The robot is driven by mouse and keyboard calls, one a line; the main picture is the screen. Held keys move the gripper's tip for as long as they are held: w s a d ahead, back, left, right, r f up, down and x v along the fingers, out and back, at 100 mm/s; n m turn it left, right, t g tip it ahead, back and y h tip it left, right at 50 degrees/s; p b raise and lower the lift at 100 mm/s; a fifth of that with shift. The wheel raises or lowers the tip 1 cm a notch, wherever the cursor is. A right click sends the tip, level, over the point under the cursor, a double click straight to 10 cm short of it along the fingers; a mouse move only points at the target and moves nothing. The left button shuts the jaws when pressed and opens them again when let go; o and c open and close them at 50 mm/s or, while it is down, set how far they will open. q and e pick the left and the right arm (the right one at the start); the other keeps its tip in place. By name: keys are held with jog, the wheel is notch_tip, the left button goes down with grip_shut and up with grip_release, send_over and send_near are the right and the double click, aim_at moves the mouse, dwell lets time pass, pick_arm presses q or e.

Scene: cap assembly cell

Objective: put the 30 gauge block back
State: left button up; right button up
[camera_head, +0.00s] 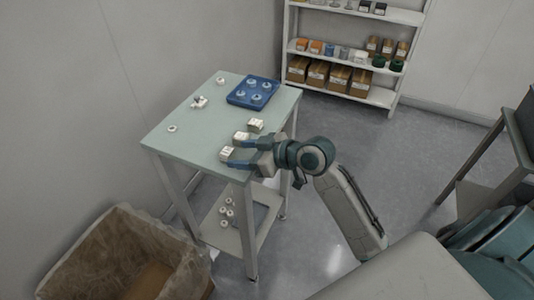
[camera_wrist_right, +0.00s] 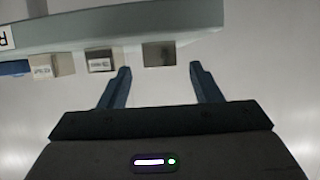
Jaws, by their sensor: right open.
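Three small pale gauge blocks stand near the table's right edge in the head view: a far one (camera_head: 255,125), a middle one (camera_head: 241,136) and a near one (camera_head: 227,153). Their markings are too small to read, so I cannot tell which is the 30. My right gripper (camera_head: 232,153) is open, with its fingers at the near block. In the right wrist view the open fingertips (camera_wrist_right: 159,68) point at a grey-green block (camera_wrist_right: 159,54), which lies between their lines and appears not gripped. Two other blocks (camera_wrist_right: 101,61) (camera_wrist_right: 43,66) stand left of it. My left gripper is out of view.
A blue tray (camera_head: 233,98) with several white round parts lies at the back of the table (camera_head: 185,148). Loose white parts (camera_head: 172,128) lie on its left. A lined bin (camera_head: 75,262) stands in front, and a stocked shelf (camera_head: 340,89) behind.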

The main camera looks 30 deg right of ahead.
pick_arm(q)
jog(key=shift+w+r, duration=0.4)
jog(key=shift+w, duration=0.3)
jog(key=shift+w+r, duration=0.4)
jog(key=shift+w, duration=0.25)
pick_arm(e)
jog(key=v, duration=0.8)
jog(key=shift+r, duration=0.15)
